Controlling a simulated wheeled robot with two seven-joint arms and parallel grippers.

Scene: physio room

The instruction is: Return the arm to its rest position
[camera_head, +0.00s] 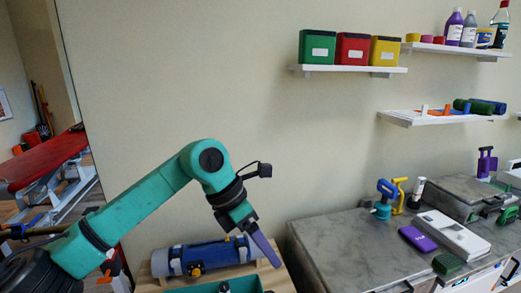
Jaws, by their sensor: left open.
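My left arm (135,208), teal with dark joints, comes in from the lower left, rises to a bent elbow and slopes down to the right. My left gripper (262,246) points down at the lower middle, in front of a blue roller (205,257) on a wooden surface. It is open, and I see nothing held in it. One long purple-grey finger shows clearly; the other is hard to make out. My right gripper is out of view.
A grey worktop (345,245) to the right carries a purple box (417,238), a white device (453,235) and coloured clamps (384,197). Wall shelves hold green, red and yellow bins (352,48). A teal tray (200,287) lies below the roller. The wall area above the arm is clear.

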